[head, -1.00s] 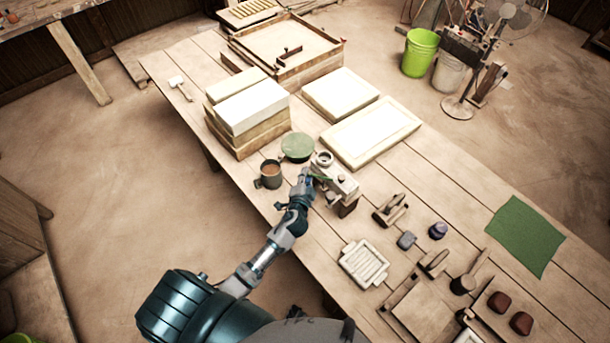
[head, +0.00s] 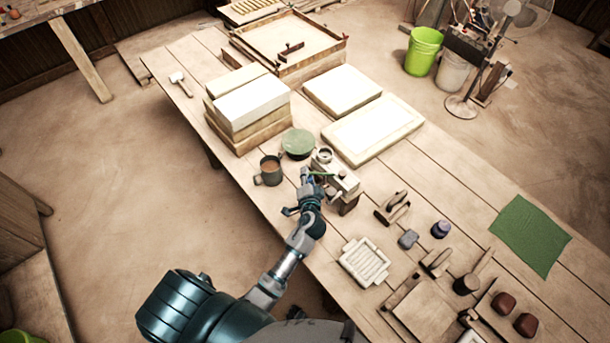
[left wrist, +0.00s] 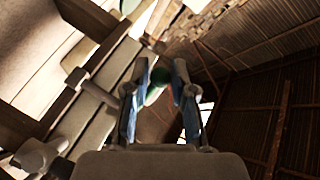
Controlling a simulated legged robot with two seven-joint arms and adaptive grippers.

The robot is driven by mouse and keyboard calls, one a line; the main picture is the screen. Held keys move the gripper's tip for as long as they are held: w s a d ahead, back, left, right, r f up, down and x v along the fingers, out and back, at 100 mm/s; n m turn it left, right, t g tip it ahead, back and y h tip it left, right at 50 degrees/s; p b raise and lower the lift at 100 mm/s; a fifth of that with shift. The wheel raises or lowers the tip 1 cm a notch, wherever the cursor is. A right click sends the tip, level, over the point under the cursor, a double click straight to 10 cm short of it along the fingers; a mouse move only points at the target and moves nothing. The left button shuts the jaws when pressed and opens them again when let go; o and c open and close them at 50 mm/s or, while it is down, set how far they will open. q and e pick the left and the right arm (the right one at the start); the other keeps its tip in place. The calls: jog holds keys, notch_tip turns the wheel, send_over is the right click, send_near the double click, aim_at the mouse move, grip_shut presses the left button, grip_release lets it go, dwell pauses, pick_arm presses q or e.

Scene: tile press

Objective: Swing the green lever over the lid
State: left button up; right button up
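The press (head: 339,186) is a small pale block device near the table's front edge in the head view. Its green lever (head: 319,174) shows as a thin green bar at its left end. My left gripper (head: 298,193) is beside that end of the press, with its fingers spread. In the left wrist view, my left gripper (left wrist: 160,90) has two blue-padded fingers apart, and a dark green rounded piece (left wrist: 156,92), apparently the lever's end, shows in the gap. I cannot tell whether either finger touches it. The lid is hard to make out. My right gripper is not in view.
A brown-filled mug (head: 270,171) and a round green-topped container (head: 298,143) stand close to the left of the press. A wooden hand tool (head: 393,207) and a white ribbed tray (head: 364,262) lie to its right. White slabs (head: 372,130) lie behind.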

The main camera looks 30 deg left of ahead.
pick_arm(q)
jog(key=o, duration=0.3)
jog(key=shift+w+d+r, duration=0.1)
jog(key=shift+d, duration=0.2)
jog(key=shift+o, duration=0.2)
jog(key=v, duration=1.2)
jog(key=shift+d, duration=0.3)
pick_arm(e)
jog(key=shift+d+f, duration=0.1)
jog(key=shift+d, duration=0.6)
pick_arm(q)
jog(key=shift+a, duration=0.15)
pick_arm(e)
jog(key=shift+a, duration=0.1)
